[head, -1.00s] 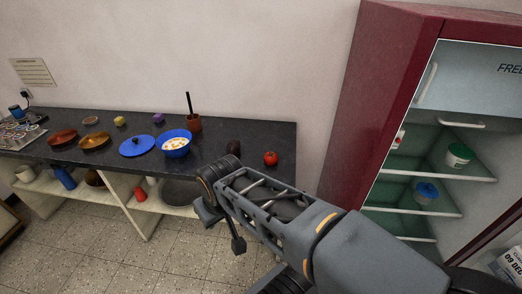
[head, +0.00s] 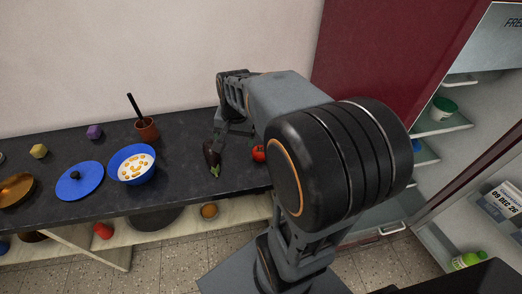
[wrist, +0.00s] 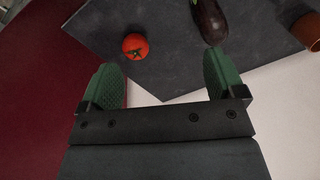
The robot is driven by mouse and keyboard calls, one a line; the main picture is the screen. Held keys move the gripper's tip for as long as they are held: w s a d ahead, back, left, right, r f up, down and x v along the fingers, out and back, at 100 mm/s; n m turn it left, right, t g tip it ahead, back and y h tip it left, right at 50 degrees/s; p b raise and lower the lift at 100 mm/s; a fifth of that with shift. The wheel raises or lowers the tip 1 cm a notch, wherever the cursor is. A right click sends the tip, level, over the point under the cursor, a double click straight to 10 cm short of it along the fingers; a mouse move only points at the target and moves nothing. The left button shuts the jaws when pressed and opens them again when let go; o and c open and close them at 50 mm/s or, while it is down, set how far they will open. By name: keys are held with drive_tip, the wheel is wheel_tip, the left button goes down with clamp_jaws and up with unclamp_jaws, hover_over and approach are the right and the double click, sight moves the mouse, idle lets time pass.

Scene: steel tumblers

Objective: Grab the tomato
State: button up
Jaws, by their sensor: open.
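The red tomato (head: 259,153) sits on the dark countertop (head: 95,207) near its right end, partly hidden by my arm in the head view. In the wrist view the tomato (wrist: 135,46), with a green stem, lies beyond my gripper (wrist: 164,82), ahead of the left green finger. My gripper is open and empty, its two green finger pads wide apart. It is apart from the tomato.
A dark eggplant (head: 213,157) lies left of the tomato and also shows in the wrist view (wrist: 210,20). A brown pot (head: 147,128), a blue bowl (head: 132,164) and a blue lid (head: 79,181) stand further left. The red fridge (head: 375,60) stands open at the right.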

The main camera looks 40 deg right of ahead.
sight(260, 152)
drive_tip(key=shift+o, duration=0.7)
drive_tip(key=w+d+f+m, duration=0.2)
drive_tip(key=d+m, duration=0.2)
drive_tip(key=d, duration=0.2)
drive_tip(key=w+d+f+m+g+y, duration=0.1)
drive_tip(key=d+f+m, duration=0.2)
drive_tip(key=d+m, duration=0.2)
drive_tip(key=shift+w+d+f, duration=0.2)
drive_tip(key=shift+w+d, duration=0.2)
drive_tip(key=shift+d, duration=0.7)
drive_tip(key=shift+m+g, duration=0.3)
wheel_tip(260, 152, down, 8)
drive_tip(key=shift+r+p, duration=0.1)
drive_tip(key=shift+p, duration=0.25)
drive_tip(key=shift+a+f+p, duration=0.1)
drive_tip(key=shift+a+f, duration=0.05)
drive_tip(key=shift+f, duration=0.9)
drive_tip(key=shift+a+f+p, duration=0.15)
drive_tip(key=shift+a+f, duration=0.05)
drive_tip(key=shift+f, duration=0.85)
drive_tip(key=shift+a+f+p, duration=0.1)
drive_tip(key=shift+a+f, duration=0.05)
drive_tip(key=shift+f, duration=0.9)
drive_tip(key=shift+c, duration=0.3)
drive_tip(key=shift+w, duration=0.1)
drive_tip(key=c, duration=1)
drive_tip(key=shift+r, duration=0.1)
